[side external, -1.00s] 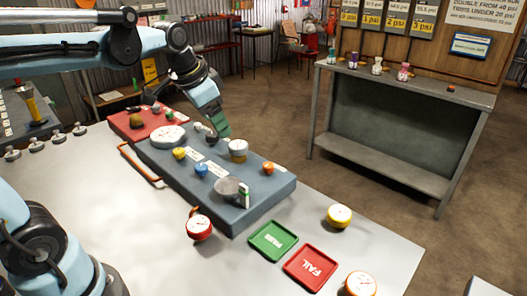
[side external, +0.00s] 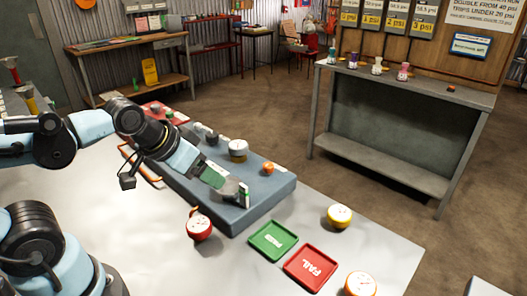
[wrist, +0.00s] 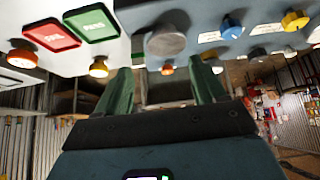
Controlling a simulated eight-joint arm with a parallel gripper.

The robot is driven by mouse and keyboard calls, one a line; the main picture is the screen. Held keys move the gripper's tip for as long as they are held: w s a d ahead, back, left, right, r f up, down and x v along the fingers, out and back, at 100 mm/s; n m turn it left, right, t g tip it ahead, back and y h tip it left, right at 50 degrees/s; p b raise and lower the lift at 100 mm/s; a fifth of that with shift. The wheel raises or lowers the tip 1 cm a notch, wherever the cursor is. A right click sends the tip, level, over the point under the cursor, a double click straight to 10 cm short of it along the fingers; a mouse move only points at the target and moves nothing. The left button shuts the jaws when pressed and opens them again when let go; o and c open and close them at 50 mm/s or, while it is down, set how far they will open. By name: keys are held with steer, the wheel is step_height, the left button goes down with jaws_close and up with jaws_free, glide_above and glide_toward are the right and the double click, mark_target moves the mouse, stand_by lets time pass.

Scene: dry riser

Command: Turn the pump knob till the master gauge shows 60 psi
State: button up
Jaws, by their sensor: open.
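A large grey round knob, which seems to be the pump knob, shows in the wrist view (wrist: 166,41) and on the near end of the blue-grey console (side external: 265,190) in the side view. My gripper (side external: 217,180) is open, its green fingers low beside this knob in the side view. In the wrist view my gripper (wrist: 164,85) has its two fingers apart, with the knob above and between their tips; no contact is visible. The large white gauge is hidden behind my arm in the side view, so I cannot read it.
Blue (wrist: 232,26) and yellow (wrist: 294,20) knobs stand along the console. A red gauge (side external: 199,226) and a yellow gauge (side external: 339,215) sit on the table, with green (side external: 273,241) and red (side external: 310,268) trays between. A white-topped gauge (side external: 238,149) and orange knob (side external: 268,168) stand at the console's far edge.

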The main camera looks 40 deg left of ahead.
steer(key=w+a+r+n+g, duration=0.2)
steer(key=w+a+r+n, duration=0.15)
steer(key=w+a, duration=0.2)
steer(key=w+a+r+n+g, duration=0.25)
steer(key=w+a+r, duration=0.2)
steer(key=w, duration=0.25)
steer(key=n+g, duration=0.3)
steer(key=n, duration=0.4)
glide_above(212, 134)
step_height(212, 134, down, 4)
step_height(212, 134, down, 12)
steer(key=shift+a+r, duration=0.15)
steer(key=shift+r, duration=0.1)
steer(key=shift+c, duration=0.5)
steer(key=c, duration=1)
steer(key=shift+o, duration=0.2)
steer(key=shift+m, duration=0.3)
